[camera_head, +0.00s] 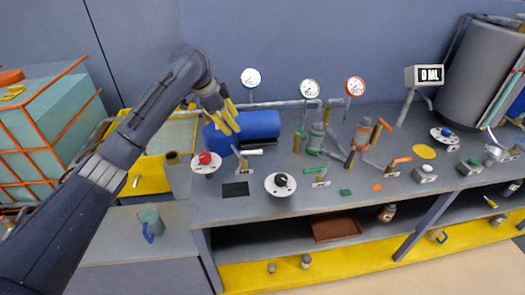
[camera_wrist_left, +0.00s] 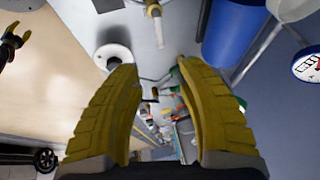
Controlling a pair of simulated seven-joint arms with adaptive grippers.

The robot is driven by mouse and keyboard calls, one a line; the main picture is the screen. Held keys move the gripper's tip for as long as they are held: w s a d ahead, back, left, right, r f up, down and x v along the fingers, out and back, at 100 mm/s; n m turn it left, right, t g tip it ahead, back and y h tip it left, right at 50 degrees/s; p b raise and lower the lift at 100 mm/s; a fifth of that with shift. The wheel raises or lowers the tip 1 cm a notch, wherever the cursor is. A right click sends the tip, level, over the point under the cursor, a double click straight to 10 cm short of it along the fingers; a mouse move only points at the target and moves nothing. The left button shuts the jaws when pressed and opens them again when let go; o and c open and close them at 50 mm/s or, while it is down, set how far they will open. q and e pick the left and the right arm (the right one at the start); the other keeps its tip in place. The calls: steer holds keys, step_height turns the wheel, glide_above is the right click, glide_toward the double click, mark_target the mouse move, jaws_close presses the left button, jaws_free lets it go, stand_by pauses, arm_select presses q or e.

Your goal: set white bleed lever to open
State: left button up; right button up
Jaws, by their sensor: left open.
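The white bleed lever (camera_head: 251,152) sits on a small brass valve on the bench, in front of the blue cylinder. Its white handle lies roughly level and points right in the head view. My left gripper (camera_head: 232,121) hangs above and to the left of it, apart from it, with yellow fingers spread and nothing between them. In the left wrist view the open fingers (camera_wrist_left: 165,110) frame the bench beyond. A pale handle at that view's top edge may be the lever, but I cannot be sure. A dark, yellow-tipped hand (camera_wrist_left: 12,42), apparently my right gripper, shows small at the left edge.
The blue cylinder (camera_head: 255,125) lies behind the lever. A red knob (camera_head: 205,158) on a white disc is to its left, and a black knob (camera_head: 281,181) on a white disc in front right. Orange-handled and green-handled valves (camera_head: 396,162) (camera_head: 314,170) stand farther right.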

mark_target(252, 151)
arm_select(q)
steer(key=x, duration=1.7)
steer(key=shift+d, duration=0.1)
steer(key=shift+f, duration=0.1)
jaws_close()
